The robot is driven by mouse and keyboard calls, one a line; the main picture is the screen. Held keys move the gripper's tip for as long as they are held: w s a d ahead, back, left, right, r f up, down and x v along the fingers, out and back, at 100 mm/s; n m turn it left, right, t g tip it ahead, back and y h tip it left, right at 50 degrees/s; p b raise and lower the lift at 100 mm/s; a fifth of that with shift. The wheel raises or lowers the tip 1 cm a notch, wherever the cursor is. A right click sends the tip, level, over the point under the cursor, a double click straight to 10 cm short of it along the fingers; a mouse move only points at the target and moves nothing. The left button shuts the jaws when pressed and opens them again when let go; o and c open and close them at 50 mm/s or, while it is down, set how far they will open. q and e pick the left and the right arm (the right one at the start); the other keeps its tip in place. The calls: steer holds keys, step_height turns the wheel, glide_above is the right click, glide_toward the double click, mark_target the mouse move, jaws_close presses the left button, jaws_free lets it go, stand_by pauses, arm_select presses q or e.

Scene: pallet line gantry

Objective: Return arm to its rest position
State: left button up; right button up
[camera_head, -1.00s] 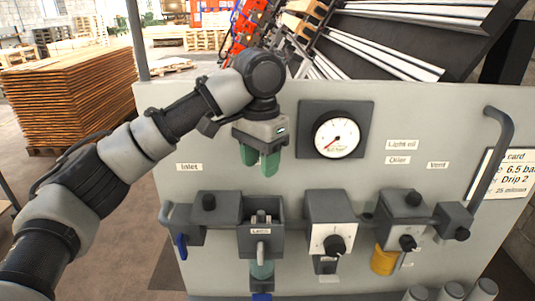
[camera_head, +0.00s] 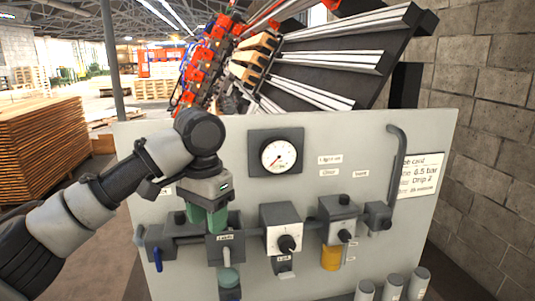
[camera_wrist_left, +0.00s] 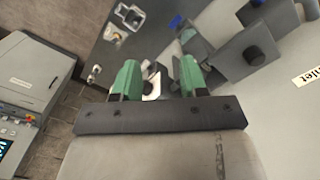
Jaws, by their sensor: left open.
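My left gripper (camera_head: 207,219) has green fingers pointing down. It is in front of the grey panel (camera_head: 340,135), above the second valve block with its hanging bowl (camera_head: 228,276). In the left wrist view the two green fingers (camera_wrist_left: 158,80) stand apart with nothing clearly held between them. My left arm comes in from the left and is bent at the wrist. My right gripper is in neither view.
The panel carries a round gauge (camera_head: 279,155), a black-knobbed regulator (camera_head: 283,230), an oiler with a yellow bowl (camera_head: 331,257) and a bent pipe (camera_head: 397,160). Stacked boards (camera_head: 42,140) stand at left, a block wall (camera_head: 485,150) at right. A grey machine (camera_wrist_left: 32,90) shows in the wrist view.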

arm_select(q)
steer(key=s+d+f+h, duration=0.15)
steer(key=s+f, duration=0.25)
steer(key=f, duration=0.4)
steer(key=s+d+f+m+t+h, duration=0.1)
steer(key=s+d+f, duration=0.2)
steer(key=f, duration=0.6)
steer(key=s+d+f+h, duration=0.2)
steer(key=s+f, duration=0.2)
steer(key=f, duration=0.4)
steer(key=s+a+f+n+t+y, duration=0.1)
steer(key=s+a+f+n+y, duration=0.2)
steer(key=s+a, duration=0.55)
steer(key=s+a+f+n+t+y, duration=0.1)
steer(key=s+a+f+n+t, duration=0.15)
steer(key=s+a+f, duration=0.5)
steer(key=s+f+g+b, duration=0.25)
steer(key=f+b, duration=0.35)
steer(key=f, duration=2.4)
steer(key=s+a+f+b, duration=0.1)
steer(key=s+f+b, duration=0.1)
steer(key=s+f, duration=0.6)
steer(key=s+a+f+g+b, duration=0.1)
steer(key=s+a+f+b, duration=0.1)
steer(key=s+f, duration=0.7)
step_height(320, 180, down, 5)
steer(key=shift+r+b, duration=0.2)
steer(key=shift+b, duration=0.4)
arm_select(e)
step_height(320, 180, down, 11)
